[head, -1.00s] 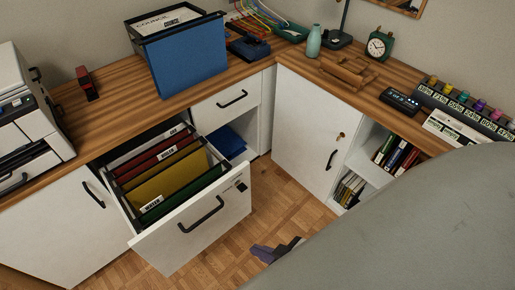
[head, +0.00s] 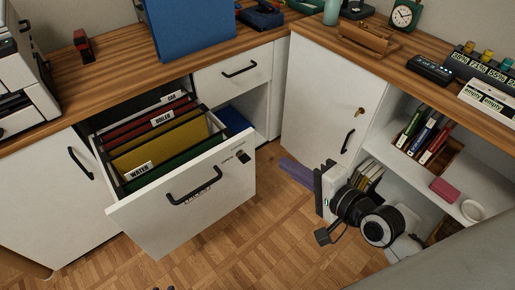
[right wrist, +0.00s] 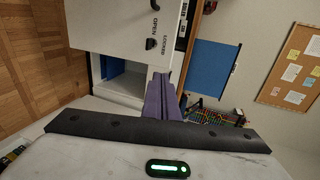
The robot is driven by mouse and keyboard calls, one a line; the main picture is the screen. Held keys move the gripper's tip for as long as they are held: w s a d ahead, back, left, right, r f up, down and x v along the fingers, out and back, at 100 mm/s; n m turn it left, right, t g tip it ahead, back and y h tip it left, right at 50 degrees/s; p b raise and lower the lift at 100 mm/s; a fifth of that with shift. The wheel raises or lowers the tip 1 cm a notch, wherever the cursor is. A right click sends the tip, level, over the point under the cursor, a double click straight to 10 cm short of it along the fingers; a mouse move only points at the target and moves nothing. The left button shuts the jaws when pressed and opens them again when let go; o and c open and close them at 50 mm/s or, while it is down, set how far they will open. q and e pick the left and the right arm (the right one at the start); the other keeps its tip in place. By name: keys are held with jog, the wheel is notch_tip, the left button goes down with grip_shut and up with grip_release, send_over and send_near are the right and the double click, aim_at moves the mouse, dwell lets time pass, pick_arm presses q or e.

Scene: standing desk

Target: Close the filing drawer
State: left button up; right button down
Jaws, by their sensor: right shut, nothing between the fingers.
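The filing drawer (head: 190,205) is pulled out from under the desk at the left of the head view. It has a white front with a black handle and a small dark lock at its upper right. Labelled red, yellow and green folders (head: 160,150) hang inside. In the right wrist view the drawer front (right wrist: 125,30) is turned sideways, with lock lettering. My right gripper (head: 284,162) is shut and empty, right of the drawer and apart from it. Its purple fingers (right wrist: 160,92) lie together in the right wrist view. My left gripper does not show.
A white cabinet door (head: 325,110) stands shut behind my right gripper. Open shelves (head: 400,165) with books are to its right. A smaller shut drawer (head: 235,75) and an open cubby adjoin the filing drawer. The wooden floor (head: 270,230) before the drawer is clear.

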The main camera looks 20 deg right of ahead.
jog(key=b, duration=0.2)
send_near(249, 138)
jog(key=x, duration=0.4)
jog(key=shift+w+a+f, duration=0.15)
jog(key=shift+w+f, duration=0.1)
jog(key=shift+w+a, duration=0.2)
jog(key=shift+w, duration=0.45)
jog(key=shift+w, duration=0.1)
